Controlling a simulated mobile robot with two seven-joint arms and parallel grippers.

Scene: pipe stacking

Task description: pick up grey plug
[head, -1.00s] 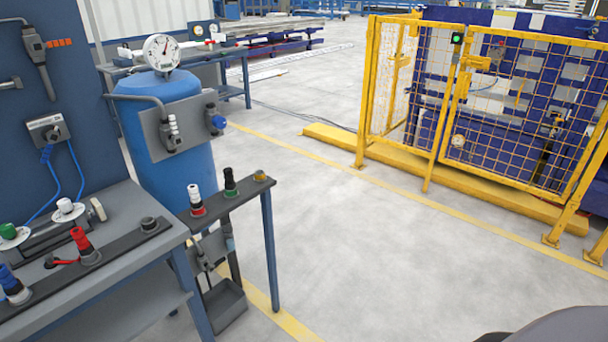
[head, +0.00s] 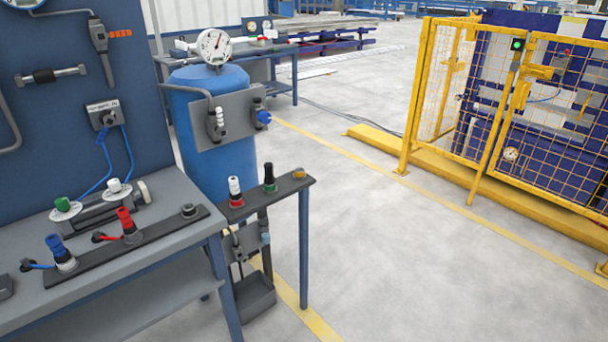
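No plug that is clearly grey stands out in the head view. A short grey round piece (head: 189,210) sits at the right end of the dark strip on the workbench; I cannot tell whether it is a plug or a socket. A blue plug (head: 58,250) and a red plug (head: 127,222) stand upright on that strip. A white plug (head: 235,190) in a red base and a black plug (head: 269,176) in a green base stand on the narrow side shelf. A whitish-grey fitting (head: 217,124) is on the blue tank's panel. Neither gripper is in view.
The workbench (head: 150,262) has a blue back panel with hanging tools. A blue tank (head: 235,165) with a gauge stands behind the side shelf (head: 285,186). A grey bin (head: 256,297) is below the shelf. Yellow fencing (head: 490,110) stands right; the floor between is clear.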

